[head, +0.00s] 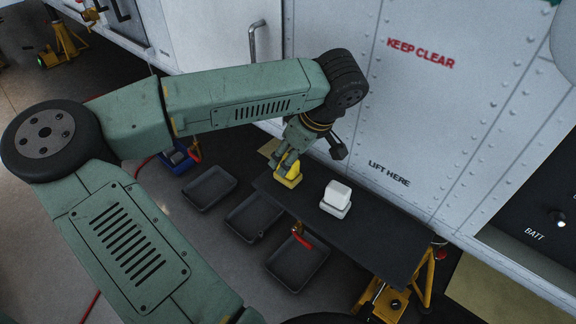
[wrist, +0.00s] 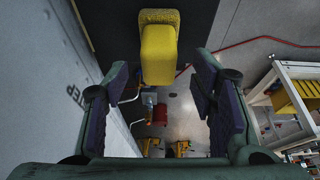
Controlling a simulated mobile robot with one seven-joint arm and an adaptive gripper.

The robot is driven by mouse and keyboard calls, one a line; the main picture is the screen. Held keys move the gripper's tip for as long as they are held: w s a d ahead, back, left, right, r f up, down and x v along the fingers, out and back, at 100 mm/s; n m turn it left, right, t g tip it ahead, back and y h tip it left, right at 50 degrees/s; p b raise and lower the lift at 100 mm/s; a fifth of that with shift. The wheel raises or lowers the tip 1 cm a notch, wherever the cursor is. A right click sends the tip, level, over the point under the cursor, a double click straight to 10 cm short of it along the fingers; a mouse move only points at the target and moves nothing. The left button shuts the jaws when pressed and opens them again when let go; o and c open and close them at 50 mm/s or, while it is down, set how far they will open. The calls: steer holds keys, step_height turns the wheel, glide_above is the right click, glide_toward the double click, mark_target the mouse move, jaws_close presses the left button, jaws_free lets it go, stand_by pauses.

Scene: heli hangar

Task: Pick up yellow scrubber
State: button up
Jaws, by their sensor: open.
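The yellow scrubber (head: 289,174) sits on the far left end of the dark bench top (head: 390,240) in the head view. In the wrist view the yellow scrubber (wrist: 159,50) lies at the top centre, ahead of the fingers, on the dark surface. My gripper (head: 287,160) is just above the scrubber in the head view and partly covers it. In the wrist view my gripper (wrist: 163,105) has its two fingers wide apart with nothing between them. Contact with the scrubber does not show.
A white block-shaped item (head: 336,197) stands on the bench, right of the scrubber. Dark trays (head: 210,187) lie on the floor in front. The grey panelled wall (head: 420,110) rises close behind the bench. A yellow stand (head: 385,300) is under the bench's near end.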

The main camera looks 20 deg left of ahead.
steer(key=shift+x, duration=1.5)
steer(key=shift+d, duration=0.15)
steer(key=shift+c, duration=0.3)
jaws_close()
steer(key=shift+r, duration=0.15)
